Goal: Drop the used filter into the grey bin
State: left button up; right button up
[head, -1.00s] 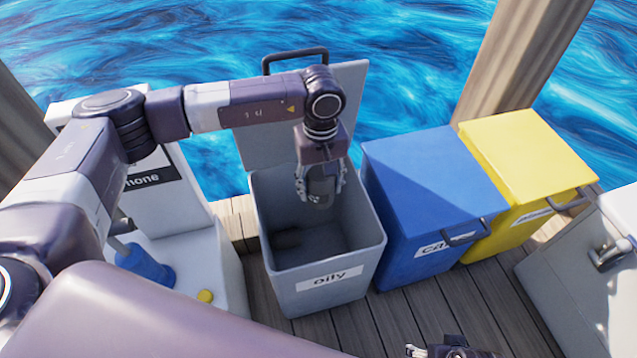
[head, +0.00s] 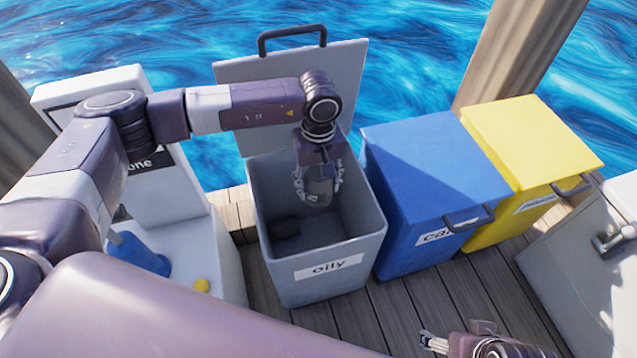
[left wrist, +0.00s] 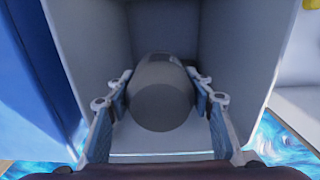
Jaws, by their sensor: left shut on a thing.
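The used filter (head: 319,192) is a dark grey cylinder held between the fingers of my left gripper (head: 318,180). In the left wrist view the filter (left wrist: 161,93) sits between both fingers of the shut left gripper (left wrist: 160,108). The grey bin (head: 377,243), labelled "oily", stands open with its lid (head: 240,100) tipped back. The gripper and filter are inside the bin's mouth, apart from its walls in the head view. My right gripper (head: 432,341) shows only partly at the bottom edge.
A dark patch (head: 285,229) lies inside the bin; I cannot tell whether it is a thing or a shadow. A closed blue bin (head: 415,170) and yellow bin (head: 530,145) stand to the right. A white unit with a blue part (head: 140,255) stands to the left.

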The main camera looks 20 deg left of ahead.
pick_arm(q)
jog(key=o, duration=1.5)
jog(key=shift+c, duration=0.2)
notch_tip(320, 180, up, 12)
jog(key=shift+r, duration=0.1)
